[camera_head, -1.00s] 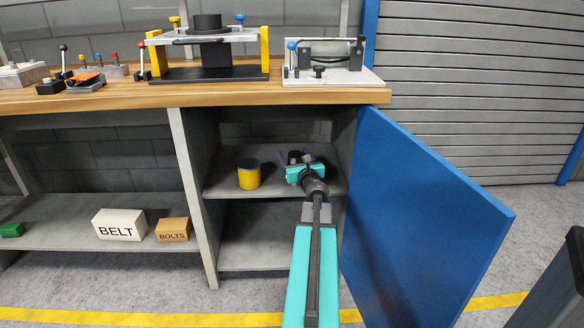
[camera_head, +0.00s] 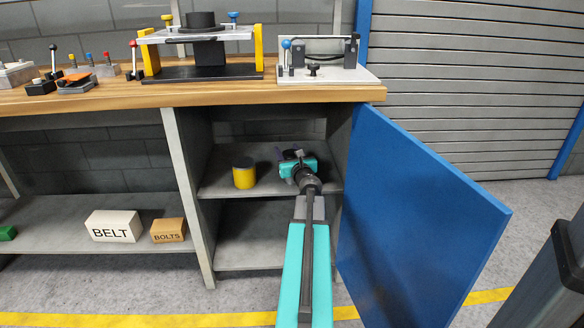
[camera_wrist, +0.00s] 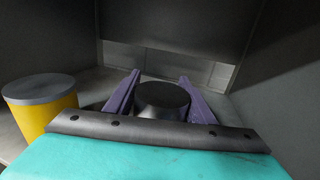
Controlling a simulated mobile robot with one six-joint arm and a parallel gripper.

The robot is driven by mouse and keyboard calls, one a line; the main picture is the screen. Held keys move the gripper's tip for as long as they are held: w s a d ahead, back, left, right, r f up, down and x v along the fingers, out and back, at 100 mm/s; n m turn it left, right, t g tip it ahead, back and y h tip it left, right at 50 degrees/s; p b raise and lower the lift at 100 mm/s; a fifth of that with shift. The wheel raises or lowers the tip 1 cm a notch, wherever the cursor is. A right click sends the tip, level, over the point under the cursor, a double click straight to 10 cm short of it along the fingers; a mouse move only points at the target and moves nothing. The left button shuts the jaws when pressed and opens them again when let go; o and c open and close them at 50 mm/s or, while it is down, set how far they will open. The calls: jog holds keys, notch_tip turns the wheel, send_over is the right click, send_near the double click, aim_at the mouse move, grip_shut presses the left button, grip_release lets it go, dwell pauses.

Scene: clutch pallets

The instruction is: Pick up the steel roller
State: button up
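A dark grey cylinder that looks like the steel roller (camera_wrist: 163,97) stands on the upper shelf of the open cabinet. In the wrist view it is between the two purple fingers of my gripper (camera_wrist: 160,76). The fingers are spread, one on each side of it; I cannot tell whether either touches it. In the head view my gripper (camera_head: 293,154) reaches into the cabinet over the upper shelf and hides most of the roller.
A yellow can with a grey top (camera_head: 244,174) stands left of my gripper on the same shelf (camera_head: 218,186); it also shows in the wrist view (camera_wrist: 42,102). The blue cabinet door (camera_head: 415,215) stands open at right. Cabinet walls are close.

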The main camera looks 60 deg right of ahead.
jog(key=c, duration=0.9)
jog(key=shift+r, duration=0.1)
notch_tip(320, 180, up, 10)
jog(key=p, duration=0.5)
